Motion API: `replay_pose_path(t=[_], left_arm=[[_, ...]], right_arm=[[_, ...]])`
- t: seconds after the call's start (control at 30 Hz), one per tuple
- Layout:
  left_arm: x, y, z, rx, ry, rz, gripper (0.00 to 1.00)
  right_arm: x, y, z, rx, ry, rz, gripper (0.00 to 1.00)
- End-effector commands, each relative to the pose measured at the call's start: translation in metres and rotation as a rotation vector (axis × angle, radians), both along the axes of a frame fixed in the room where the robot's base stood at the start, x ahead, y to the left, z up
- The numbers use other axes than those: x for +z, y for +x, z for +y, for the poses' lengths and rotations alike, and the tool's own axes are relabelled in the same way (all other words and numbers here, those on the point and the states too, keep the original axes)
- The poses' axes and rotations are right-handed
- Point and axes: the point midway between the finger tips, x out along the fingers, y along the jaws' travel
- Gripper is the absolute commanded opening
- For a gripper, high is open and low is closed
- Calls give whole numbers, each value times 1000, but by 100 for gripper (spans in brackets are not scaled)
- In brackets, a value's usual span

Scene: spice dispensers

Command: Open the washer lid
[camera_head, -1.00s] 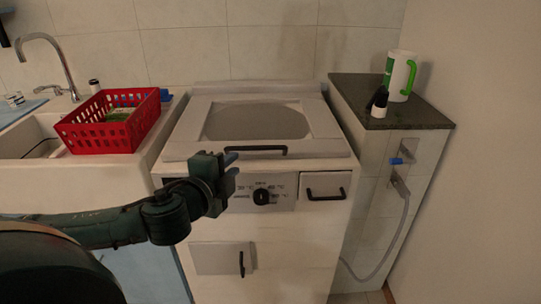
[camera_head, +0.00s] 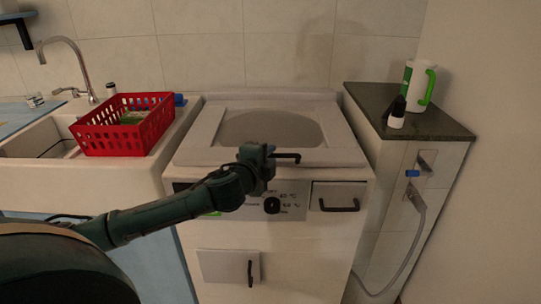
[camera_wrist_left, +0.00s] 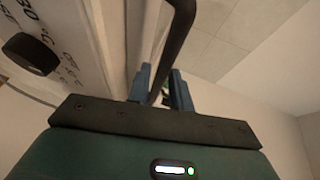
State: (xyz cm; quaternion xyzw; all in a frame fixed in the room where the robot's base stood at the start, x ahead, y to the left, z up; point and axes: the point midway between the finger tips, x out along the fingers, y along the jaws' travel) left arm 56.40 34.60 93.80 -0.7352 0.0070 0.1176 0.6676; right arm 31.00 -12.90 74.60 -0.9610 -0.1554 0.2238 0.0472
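The washer lid (camera_head: 330,156) is a pale flat panel with a grey window, lying closed on top of the white washer (camera_head: 300,245). Its black bar handle (camera_head: 288,157) is on the lid's front edge. My left gripper (camera_head: 268,158) is at the handle's left part and hides it there. In the left wrist view the handle (camera_wrist_left: 180,30) passes between the blue fingers of my left gripper (camera_wrist_left: 160,78). The fingers stand apart with some gap around the bar. My right gripper is not in view.
A red basket (camera_head: 122,135) stands by the sink (camera_head: 35,150) on the left. A dark-topped counter (camera_head: 440,125) at the right holds a white and green jug (camera_head: 417,85) and a small dark-and-white bottle (camera_head: 397,118). The washer's knob (camera_head: 271,205) is below the handle.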

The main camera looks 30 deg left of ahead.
Motion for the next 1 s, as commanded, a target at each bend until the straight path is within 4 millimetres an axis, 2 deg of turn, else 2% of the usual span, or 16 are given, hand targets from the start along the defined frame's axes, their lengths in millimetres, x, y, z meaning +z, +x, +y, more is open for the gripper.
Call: replay_pose_path(t=[0.13, 0.43, 0.7, 1.0], left_arm=[[-2, 10, 1, 0, 0, 1, 21], [-2, 11, 1, -1, 1, 1, 21], [-2, 11, 1, -1, 1, 1, 0], [-3, 11, 1, 0, 1, 1, 0]], right_arm=[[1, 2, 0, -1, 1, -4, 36], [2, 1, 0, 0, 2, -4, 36], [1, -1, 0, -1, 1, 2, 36], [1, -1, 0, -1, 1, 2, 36]])
